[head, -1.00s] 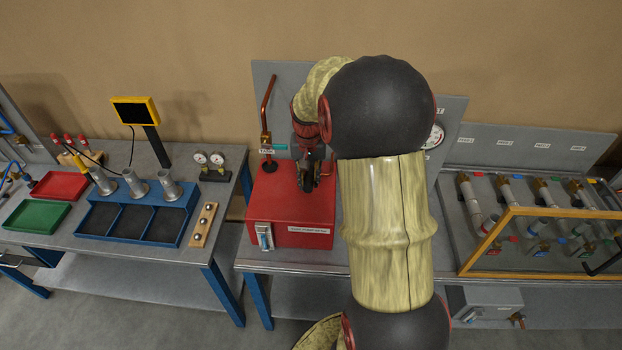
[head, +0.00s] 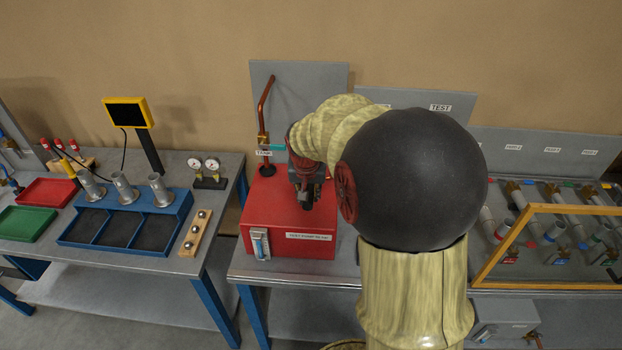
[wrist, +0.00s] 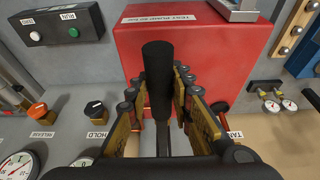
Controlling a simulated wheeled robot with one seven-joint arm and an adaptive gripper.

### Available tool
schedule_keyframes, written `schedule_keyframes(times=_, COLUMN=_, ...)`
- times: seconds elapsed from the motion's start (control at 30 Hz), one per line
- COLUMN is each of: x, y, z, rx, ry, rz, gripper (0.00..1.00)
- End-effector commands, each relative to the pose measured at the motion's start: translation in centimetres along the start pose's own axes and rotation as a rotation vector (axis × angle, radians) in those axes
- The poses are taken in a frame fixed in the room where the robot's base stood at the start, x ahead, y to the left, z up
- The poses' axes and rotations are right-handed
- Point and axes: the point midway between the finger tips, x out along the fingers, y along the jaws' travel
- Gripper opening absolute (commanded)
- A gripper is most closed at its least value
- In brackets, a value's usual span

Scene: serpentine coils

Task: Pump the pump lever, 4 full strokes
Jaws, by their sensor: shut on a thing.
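The red pump box (head: 288,215) stands on the bench in the head view, with a white label on its front. In the wrist view the box (wrist: 190,50) fills the upper middle. The pump lever, with a black grip (wrist: 158,80), lies between the fingers of my gripper (wrist: 165,95), which is shut on it. In the head view my gripper (head: 308,190) is over the box, and my arm hides most of the lever.
A copper pipe (head: 264,110) rises at the back left of the box. A blue tray (head: 125,238) and two small gauges (head: 206,168) are on the left bench. A yellow frame (head: 500,250) stands to the right. RUN, HOLD (wrist: 95,112) and RELEASE controls show in the wrist view.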

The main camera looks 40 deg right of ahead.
Motion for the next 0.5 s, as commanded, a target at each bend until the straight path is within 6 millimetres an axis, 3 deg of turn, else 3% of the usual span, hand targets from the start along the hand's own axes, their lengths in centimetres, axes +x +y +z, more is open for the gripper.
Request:
schedule_keyframes(times=0.3, x=0.3, y=0.1, z=0.4, rx=0.001, ry=-0.009, rz=0.003, gripper=0.0)
schedule_keyframes(times=0.5, x=-1.3, y=0.1, z=-0.2, rx=0.003, ry=-0.054, rz=0.005, gripper=0.0)
